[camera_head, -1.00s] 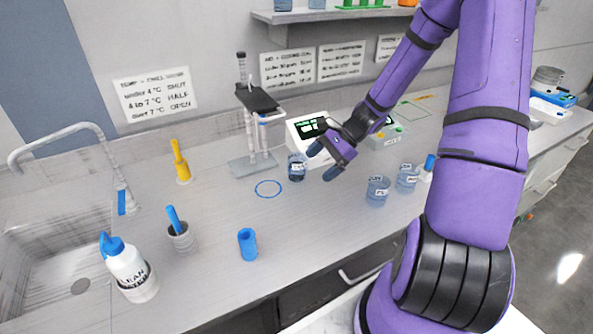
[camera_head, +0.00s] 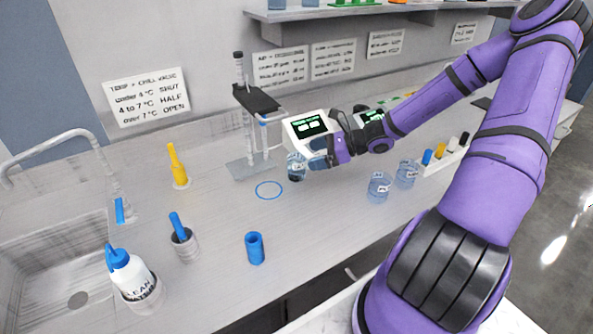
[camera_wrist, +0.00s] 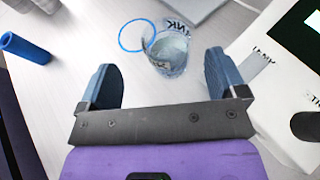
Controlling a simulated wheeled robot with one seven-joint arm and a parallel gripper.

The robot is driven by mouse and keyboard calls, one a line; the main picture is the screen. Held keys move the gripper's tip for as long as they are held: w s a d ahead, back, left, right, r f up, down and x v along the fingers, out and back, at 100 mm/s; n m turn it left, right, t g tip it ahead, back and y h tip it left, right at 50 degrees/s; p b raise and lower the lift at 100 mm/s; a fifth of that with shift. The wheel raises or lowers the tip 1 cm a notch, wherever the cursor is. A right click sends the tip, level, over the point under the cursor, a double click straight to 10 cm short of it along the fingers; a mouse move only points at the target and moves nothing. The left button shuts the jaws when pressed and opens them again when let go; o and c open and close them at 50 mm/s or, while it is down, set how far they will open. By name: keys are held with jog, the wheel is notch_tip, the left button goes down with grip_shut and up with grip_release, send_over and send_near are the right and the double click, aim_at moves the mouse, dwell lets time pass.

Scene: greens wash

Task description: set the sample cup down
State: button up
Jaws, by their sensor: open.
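The sample cup (camera_head: 296,167), clear with a pale label, stands at the right of a thin blue ring (camera_head: 268,190) marked on the counter. In the wrist view the cup (camera_wrist: 170,54) lies just past my fingertips, and its outline overlaps the edge of the ring (camera_wrist: 122,40). My gripper (camera_head: 318,154) is low and just right of the cup in the head view. In the wrist view my gripper (camera_wrist: 162,76) is open, its two blue fingers wide apart with nothing between them. The cup's base is partly unclear.
A stand (camera_head: 247,165) and a white instrument (camera_head: 308,127) are close behind the cup. Two labelled beakers (camera_head: 379,187) (camera_head: 406,174) stand to the right. A blue cylinder (camera_head: 255,248) is in front.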

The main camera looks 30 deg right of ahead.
aim_at(297, 157)
jog(key=shift+w+d+x, duration=0.1)
jog(key=shift+w+x, duration=0.05)
jog(key=shift+x, duration=1.45)
jog(key=shift+w+d+x, duration=0.1)
jog(key=shift+d+x, duration=0.05)
jog(key=shift+x, duration=1.4)
jog(key=c, duration=1.1)
jog(key=shift+c, duration=0.2)
jog(key=shift+r, duration=0.1)
